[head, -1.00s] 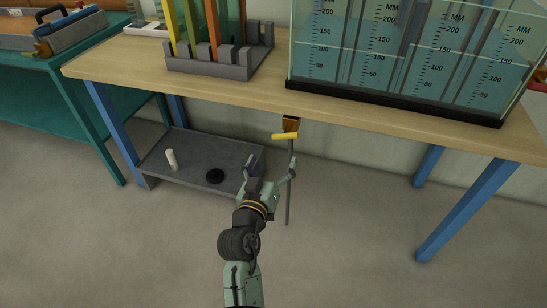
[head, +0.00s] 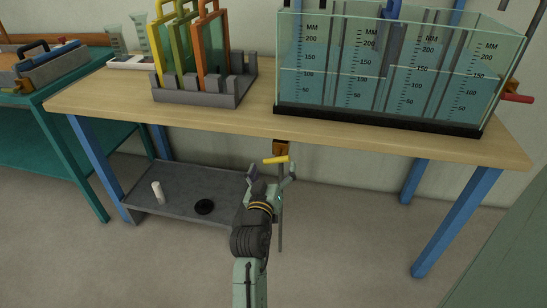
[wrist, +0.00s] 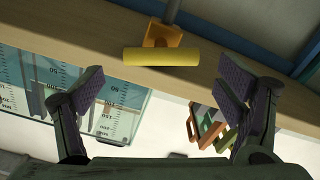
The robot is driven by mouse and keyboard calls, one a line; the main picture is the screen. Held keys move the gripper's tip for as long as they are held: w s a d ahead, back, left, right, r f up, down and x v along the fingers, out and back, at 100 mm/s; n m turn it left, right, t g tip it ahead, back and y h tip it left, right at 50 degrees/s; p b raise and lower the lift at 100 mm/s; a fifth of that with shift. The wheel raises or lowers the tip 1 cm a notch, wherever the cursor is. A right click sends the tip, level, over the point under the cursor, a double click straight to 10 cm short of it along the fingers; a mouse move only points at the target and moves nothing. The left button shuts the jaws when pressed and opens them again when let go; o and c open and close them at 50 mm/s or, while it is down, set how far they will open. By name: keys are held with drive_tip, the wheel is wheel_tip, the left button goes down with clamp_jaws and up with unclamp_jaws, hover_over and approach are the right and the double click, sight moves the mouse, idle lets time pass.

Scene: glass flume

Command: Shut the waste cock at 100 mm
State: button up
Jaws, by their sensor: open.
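The waste cock has a yellow bar handle (head: 275,160) on a brass body (head: 281,147), under the bench's front edge. The handle lies crosswise to the grey pipe (head: 280,225) hanging below. In the wrist view the yellow handle (wrist: 161,56) shows whole, ahead of my fingertips. My gripper (head: 271,172) is open and empty just below the handle, apart from it as far as I can tell. The glass flume (head: 380,118) above holds bluish water with mm scales (head: 311,75). I cannot read its level surely.
A grey low shelf (head: 175,205) with a white cylinder (head: 157,192) and a black disc (head: 204,207) is left of my arm. Blue bench legs (head: 455,225) stand either side. A red handle (head: 517,98) sits at the flume's right end. A rack (head: 205,98) holds coloured frames.

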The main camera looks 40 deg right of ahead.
sight(276, 161)
drive_tip(key=x, duration=0.5)
drive_tip(key=shift+p, duration=0.35)
drive_tip(key=c, duration=1.2)
drive_tip(key=shift+o, duration=0.2)
drive_tip(key=m+b, duration=0.2)
drive_tip(key=shift+w+a+f+b, duration=0.1)
drive_tip(key=shift+f+b, duration=0.15)
drive_tip(key=shift+b, duration=0.05)
drive_tip(key=shift+r+m+b, duration=0.3)
drive_tip(key=shift+m+b, duration=0.15)
drive_tip(key=shift+m, duration=0.65)
drive_tip(key=o, duration=1.2)
drive_tip(key=shift+c, duration=0.2)
